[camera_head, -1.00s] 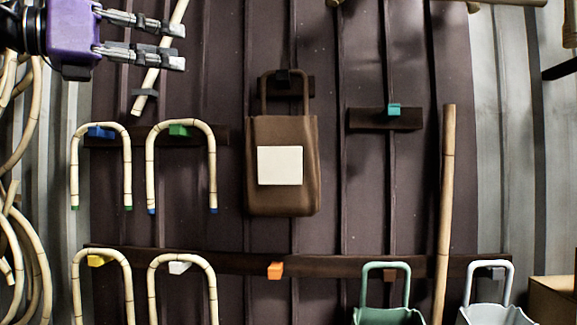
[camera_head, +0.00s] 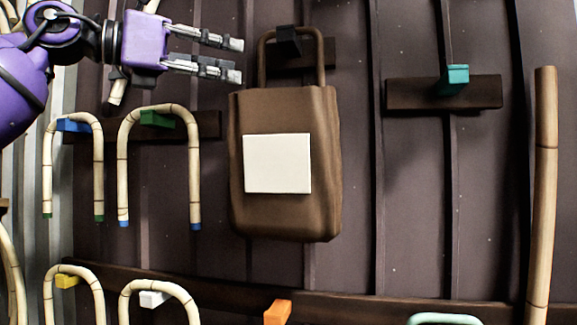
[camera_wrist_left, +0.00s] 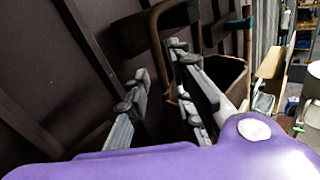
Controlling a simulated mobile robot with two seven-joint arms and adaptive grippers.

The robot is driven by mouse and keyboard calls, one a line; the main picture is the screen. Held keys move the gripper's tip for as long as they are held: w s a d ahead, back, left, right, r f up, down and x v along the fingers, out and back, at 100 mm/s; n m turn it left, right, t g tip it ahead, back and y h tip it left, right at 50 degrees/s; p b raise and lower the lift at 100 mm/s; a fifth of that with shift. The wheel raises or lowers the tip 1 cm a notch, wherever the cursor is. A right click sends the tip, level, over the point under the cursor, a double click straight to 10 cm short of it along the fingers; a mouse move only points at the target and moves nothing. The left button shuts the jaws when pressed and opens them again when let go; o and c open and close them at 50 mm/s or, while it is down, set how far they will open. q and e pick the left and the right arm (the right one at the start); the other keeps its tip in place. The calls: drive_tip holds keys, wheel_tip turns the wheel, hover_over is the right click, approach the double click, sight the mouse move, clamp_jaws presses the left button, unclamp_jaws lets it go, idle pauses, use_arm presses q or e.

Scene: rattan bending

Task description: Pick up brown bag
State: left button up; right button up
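The brown bag (camera_head: 285,215) hangs by its looped handle (camera_head: 321,62) on a dark peg (camera_head: 288,42) on the wall, with a white square label (camera_head: 277,163) on its front. My left gripper (camera_head: 241,60) is open and empty, pointing right, just left of the bag's handle in the head view. In the left wrist view, the fingers (camera_wrist_left: 160,95) are spread apart, with the handle (camera_wrist_left: 157,45) and part of the bag (camera_wrist_left: 228,75) beyond them. I cannot tell the exact gap in depth. My right gripper is not in view.
Bent rattan canes hang on a blue peg (camera_head: 73,125) and a green peg (camera_head: 157,119) left of the bag. A teal peg (camera_head: 453,80) and an upright pole (camera_head: 542,190) are to the right. An orange peg (camera_head: 277,312) sits below.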

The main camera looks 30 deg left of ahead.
sight(258, 70)
use_arm(q)
drive_tip(key=x, duration=0.5)
drive_tip(key=shift+w+f+b, duration=0.15)
drive_tip(key=shift+w+b, duration=0.1)
drive_tip(key=shift+b, duration=0.05)
drive_tip(key=shift+w+d, duration=0.3)
drive_tip(key=shift+w, duration=0.25)
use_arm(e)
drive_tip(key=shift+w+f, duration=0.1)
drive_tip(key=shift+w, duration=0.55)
use_arm(q)
drive_tip(key=shift+s+a, duration=0.1)
drive_tip(key=shift+s, duration=0.1)
drive_tip(key=c, duration=0.5)
clamp_jaws()
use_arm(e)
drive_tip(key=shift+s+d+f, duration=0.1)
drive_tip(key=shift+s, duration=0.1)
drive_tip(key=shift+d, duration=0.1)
